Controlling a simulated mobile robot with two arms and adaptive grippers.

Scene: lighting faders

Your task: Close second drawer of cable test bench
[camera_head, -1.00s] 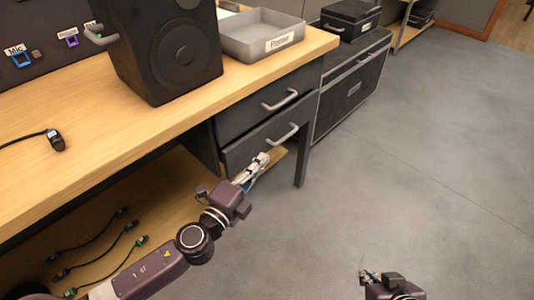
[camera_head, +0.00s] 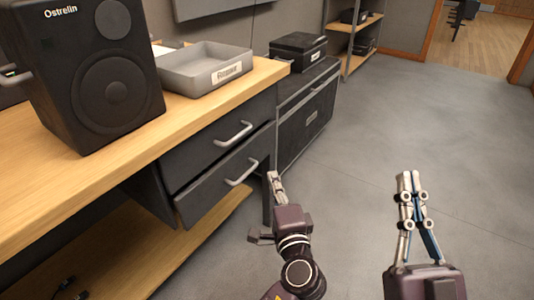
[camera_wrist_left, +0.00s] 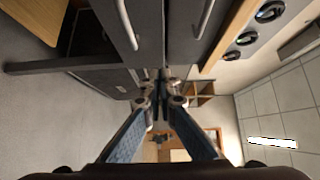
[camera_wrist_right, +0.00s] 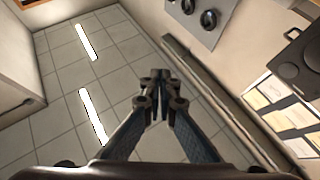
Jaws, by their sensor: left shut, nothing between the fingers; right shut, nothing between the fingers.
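The bench (camera_head: 215,112) has two dark grey drawers at its right end. In the left wrist view both drawer fronts run along the top, the lower one's handle (camera_wrist_left: 128,25) left of the upper one's (camera_wrist_left: 207,20). My right gripper (camera_head: 410,178) is shut and empty over open floor.
A dark bench leg (camera_head: 268,200) stands right behind my left fingertips. A black cabinet (camera_head: 305,115) with a black case on top adjoins the bench. A speaker (camera_head: 90,80) and grey tray (camera_head: 205,72) stand on the bench top. The floor (camera_head: 400,130) to the right is clear.

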